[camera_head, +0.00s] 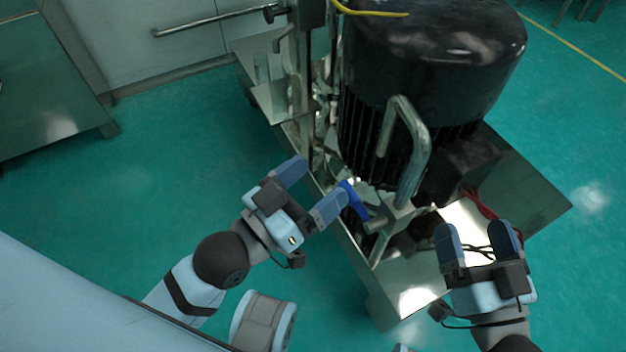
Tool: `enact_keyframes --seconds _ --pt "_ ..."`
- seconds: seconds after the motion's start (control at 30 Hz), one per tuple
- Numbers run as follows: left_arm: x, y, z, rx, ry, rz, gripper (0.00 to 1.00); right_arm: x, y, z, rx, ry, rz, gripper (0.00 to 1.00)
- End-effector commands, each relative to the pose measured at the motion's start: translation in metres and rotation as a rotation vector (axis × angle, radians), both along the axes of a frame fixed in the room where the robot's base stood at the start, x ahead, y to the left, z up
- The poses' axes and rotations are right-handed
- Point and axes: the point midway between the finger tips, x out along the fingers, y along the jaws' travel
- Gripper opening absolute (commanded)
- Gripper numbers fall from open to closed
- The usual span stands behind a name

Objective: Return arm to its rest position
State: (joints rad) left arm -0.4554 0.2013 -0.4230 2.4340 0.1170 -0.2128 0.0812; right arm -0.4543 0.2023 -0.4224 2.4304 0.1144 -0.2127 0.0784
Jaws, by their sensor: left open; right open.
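My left gripper (308,188) is open, its two blue-grey fingers spread apart with nothing between them. It is beside the left edge of the metal machine frame, and its nearer fingertip looks close to a blue handle (354,200); I cannot tell whether they touch. My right gripper (479,236) is open and empty, its fingers pointing up the picture, in front of the machine's lower right part. The black ribbed motor (437,45) of the machine stands beyond both grippers.
A bent metal handle (407,150) stands out in front of the motor. A red cable (480,204) runs near my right gripper. A metal cabinet (45,75) is at the far left. Green floor (150,180) lies clear left of the machine.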

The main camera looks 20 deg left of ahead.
Motion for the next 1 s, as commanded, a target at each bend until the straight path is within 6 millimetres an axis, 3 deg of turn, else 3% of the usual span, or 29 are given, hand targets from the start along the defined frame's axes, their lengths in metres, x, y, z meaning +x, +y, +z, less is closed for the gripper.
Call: enact_keyframes --seconds 0.3,0.63,1.0 --pt "0.0 0.0 0.0 0.004 -0.003 0.001 0.86 0.0 0.0 0.002 -0.002 -0.003 0.0 0.86" --pt "0.008 0.007 0.03 0.075 0.081 0.037 0.86 0.007 -0.007 0.032 -0.069 0.08 -0.036 0.86" --pt "0.009 0.028 0.049 0.222 0.273 0.094 0.86 0.008 -0.028 0.051 -0.215 0.273 -0.094 0.86"
